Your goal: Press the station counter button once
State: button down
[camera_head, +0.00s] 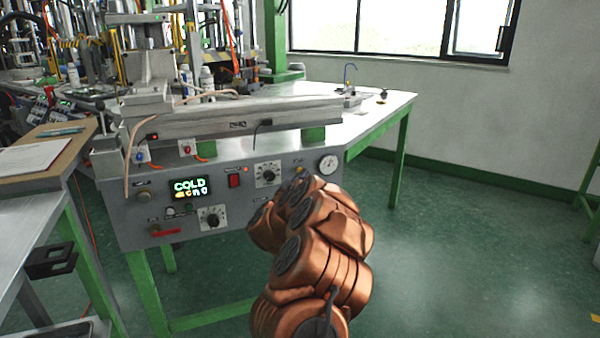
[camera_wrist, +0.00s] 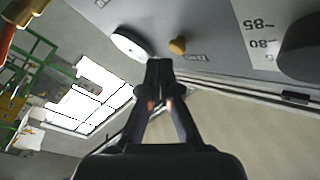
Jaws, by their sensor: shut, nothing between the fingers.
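The station's grey control panel (camera_head: 225,215) faces me. A small yellow button (camera_head: 299,170) sits at its upper right, just left of the round gauge (camera_head: 328,164). In the wrist view the yellow button (camera_wrist: 177,46) lies just above and right of my gripper (camera_wrist: 158,66). The fingers are shut together and empty, pointing at the panel. A narrow gap shows between fingertips and button in the picture; I cannot tell the depth. In the head view my copper arm hides the gripper. The button's label is too small to read.
The white gauge (camera_wrist: 132,44) lies left of the fingertips, and a large black dial (camera_wrist: 300,50) is at the right. A red switch (camera_head: 234,181) and a lit display (camera_head: 189,188) are further left on the panel. The floor at right is clear.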

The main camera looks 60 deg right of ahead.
jog(key=shift+s, duration=0.1)
jog(key=shift+s+a+r+b, duration=0.1)
jog(key=shift+s+a+b, duration=0.1)
jog(key=shift+s+a, duration=0.4)
jog(key=shift+s+a+f+b, duration=0.15)
jog(key=shift+s+a, duration=0.2)
jog(key=shift+s, duration=0.4)
jog(key=shift+s+a+r+b, duration=0.2)
jog(key=shift+s+a, duration=0.25)
jog(key=shift+s, duration=0.25)
